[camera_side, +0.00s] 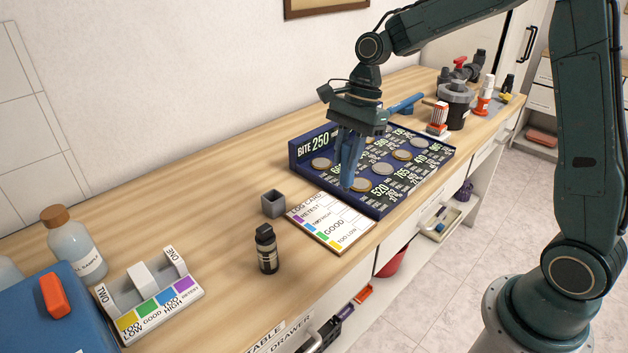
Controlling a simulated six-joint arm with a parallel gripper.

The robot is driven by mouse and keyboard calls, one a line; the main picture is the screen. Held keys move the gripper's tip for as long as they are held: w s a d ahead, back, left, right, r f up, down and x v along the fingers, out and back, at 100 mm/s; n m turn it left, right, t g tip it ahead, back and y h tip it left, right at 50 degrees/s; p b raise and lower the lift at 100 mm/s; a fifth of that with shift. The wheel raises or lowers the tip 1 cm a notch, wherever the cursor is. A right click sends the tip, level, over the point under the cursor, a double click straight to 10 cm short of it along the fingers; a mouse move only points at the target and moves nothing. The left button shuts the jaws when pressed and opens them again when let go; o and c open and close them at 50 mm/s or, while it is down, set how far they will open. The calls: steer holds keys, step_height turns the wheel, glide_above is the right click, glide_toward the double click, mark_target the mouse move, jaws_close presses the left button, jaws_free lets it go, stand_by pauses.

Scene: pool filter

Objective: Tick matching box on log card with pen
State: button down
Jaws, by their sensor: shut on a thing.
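The log card (316,234) lies on the wooden counter at mid-picture, with coloured rows marked RETEST, GOOD and TOO LOW and a blue row whose words are hard to read. I cannot make out a tick on it. My gripper (347,184) points down above the front left of the dark blue coin tray, right of the card's far end. It is shut on a slim thing, seemingly the pen, hard to tell from the fingers. A white stand (160,306) at lower left has yellow, green, blue and purple labels and an upright white block (142,279).
The coin tray (374,208) fills the counter behind the card. A small grey square cup (273,203) and a black bottle (266,249) stand left of the card. A clear bottle (78,249) and a blue case (62,315) are at far left. The counter between is clear.

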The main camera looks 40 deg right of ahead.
steer(key=s, duration=0.1)
steer(key=s+d, duration=0.1)
steer(key=s+f, duration=0.1)
steer(key=s, duration=0.1)
steer(key=shift+s+d, duration=0.1)
steer(key=shift+d, duration=0.2)
steer(key=shift+f, duration=0.1)
steer(key=shift+f, duration=2.75)
steer(key=shift+f, duration=0.65)
steer(key=shift+r, duration=0.15)
stand_by(0.5)
step_height(320, 180, up, 7)
stand_by(1.1)
